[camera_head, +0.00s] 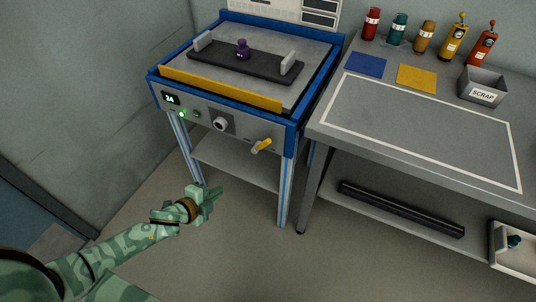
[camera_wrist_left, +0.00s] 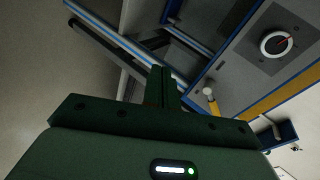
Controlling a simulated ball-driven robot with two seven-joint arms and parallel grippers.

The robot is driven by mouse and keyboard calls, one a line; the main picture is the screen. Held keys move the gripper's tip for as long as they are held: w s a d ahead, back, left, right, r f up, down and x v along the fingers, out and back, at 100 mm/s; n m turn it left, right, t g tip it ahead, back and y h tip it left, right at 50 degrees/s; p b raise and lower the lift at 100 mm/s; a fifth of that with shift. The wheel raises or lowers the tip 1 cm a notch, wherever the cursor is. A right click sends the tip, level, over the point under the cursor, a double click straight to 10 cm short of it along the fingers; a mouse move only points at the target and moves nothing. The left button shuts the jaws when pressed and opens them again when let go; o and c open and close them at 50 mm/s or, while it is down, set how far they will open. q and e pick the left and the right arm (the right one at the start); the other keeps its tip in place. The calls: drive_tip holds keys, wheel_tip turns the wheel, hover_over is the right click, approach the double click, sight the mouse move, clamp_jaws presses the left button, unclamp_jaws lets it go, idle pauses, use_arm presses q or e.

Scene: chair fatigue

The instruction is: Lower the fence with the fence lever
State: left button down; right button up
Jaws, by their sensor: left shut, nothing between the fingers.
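The yellow fence (camera_head: 220,87) stands as a long strip along the front edge of the blue-framed machine. The fence lever (camera_head: 262,145) is a short yellow handle at the right of the machine's front panel, tilted up to the right. In the left wrist view the lever (camera_wrist_left: 211,99) shows just right of my fingers. My left gripper (camera_head: 213,194) is below and left of the lever in the head view, apart from it. Its fingers (camera_wrist_left: 162,88) are shut together with nothing between them. My right gripper is not in view.
The front panel carries a display (camera_head: 171,98) reading 24, a green-lit button and a round dial (camera_head: 221,124). A purple weight (camera_head: 242,50) sits on the dark plate on top. A grey workbench (camera_head: 420,120) stands at the right. The floor before the machine is clear.

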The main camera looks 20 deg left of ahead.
sight(262, 145)
use_arm(q)
drive_tip(key=w+d+r+m+t+h, duration=0.1)
drive_tip(key=d+r+m+h, duration=0.4)
drive_tip(key=d+r+m, duration=0.5)
wheel_tip(262, 145, up, 3)
drive_tip(key=shift+w+d+f+m+h, duration=0.15)
drive_tip(key=shift+w+m+h, duration=0.2)
drive_tip(key=shift+w, duration=0.25)
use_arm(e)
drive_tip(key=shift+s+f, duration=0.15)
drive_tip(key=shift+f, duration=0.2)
